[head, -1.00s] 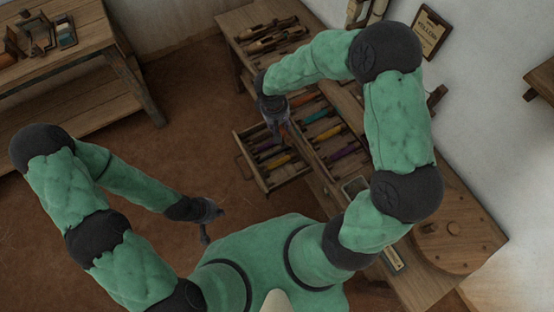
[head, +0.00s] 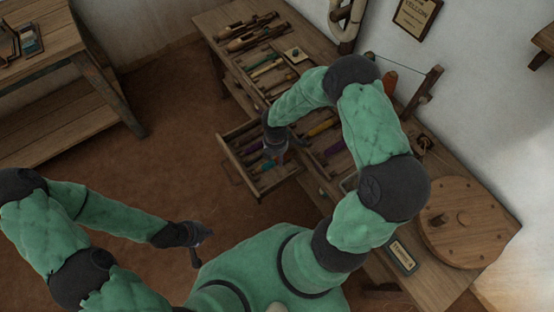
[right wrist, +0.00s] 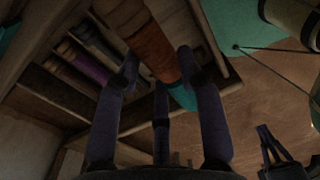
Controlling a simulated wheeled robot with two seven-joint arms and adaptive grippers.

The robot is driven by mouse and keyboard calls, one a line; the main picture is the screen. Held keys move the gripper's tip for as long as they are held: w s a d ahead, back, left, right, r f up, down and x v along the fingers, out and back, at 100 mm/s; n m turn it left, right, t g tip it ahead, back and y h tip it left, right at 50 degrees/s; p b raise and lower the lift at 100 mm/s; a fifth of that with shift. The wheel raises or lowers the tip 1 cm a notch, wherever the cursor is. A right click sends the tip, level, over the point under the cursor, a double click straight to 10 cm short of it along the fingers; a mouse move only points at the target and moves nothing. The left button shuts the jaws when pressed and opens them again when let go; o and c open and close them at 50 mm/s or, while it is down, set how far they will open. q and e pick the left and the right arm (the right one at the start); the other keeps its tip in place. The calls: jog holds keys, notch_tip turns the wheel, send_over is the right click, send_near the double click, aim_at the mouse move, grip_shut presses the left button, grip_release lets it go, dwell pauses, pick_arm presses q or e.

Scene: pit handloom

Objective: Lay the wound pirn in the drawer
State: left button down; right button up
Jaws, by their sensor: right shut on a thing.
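The open drawer (head: 238,176) juts from the long bench; its compartments hold pirns, among them a purple pirn (head: 250,148). My right gripper (head: 279,158) points down over the drawer's bench side. In the right wrist view, its fingers (right wrist: 160,75) are shut on an orange-brown wound pirn (right wrist: 150,42), with a teal patch at its near end. I cannot tell whether the held pirn touches the drawer floor. My left gripper (head: 199,246) hangs empty over the floor, away from the drawer; its jaw opening is unclear.
The bench (head: 228,22) carries wooden tools (head: 245,35), more coloured pirns, and a round wooden disc (head: 462,222) at the near right. Another wooden table (head: 60,55) stands at the far left. The brown floor between them is clear.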

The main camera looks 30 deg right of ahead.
jog(key=shift+s+f+n, duration=0.1)
jog(key=shift+f+n, duration=0.2)
jog(key=shift+f, duration=0.05)
jog(key=b, duration=0.5)
send_over(277, 172)
notch_tip(277, 172, down, 6)
jog(key=shift+f, duration=0.1)
jog(key=shift+f+b, duration=1.1)
jog(key=shift+f, duration=0.4)
jog(key=o, duration=1.6)
jog(key=shift+c, duration=0.2)
notch_tip(277, 172, up, 2)
jog(key=shift+r+p, duration=0.2)
jog(key=shift+p, duration=0.85)
notch_tip(277, 172, up, 6)
jog(key=p, duration=0.5)
jog(key=shift+f, duration=0.1)
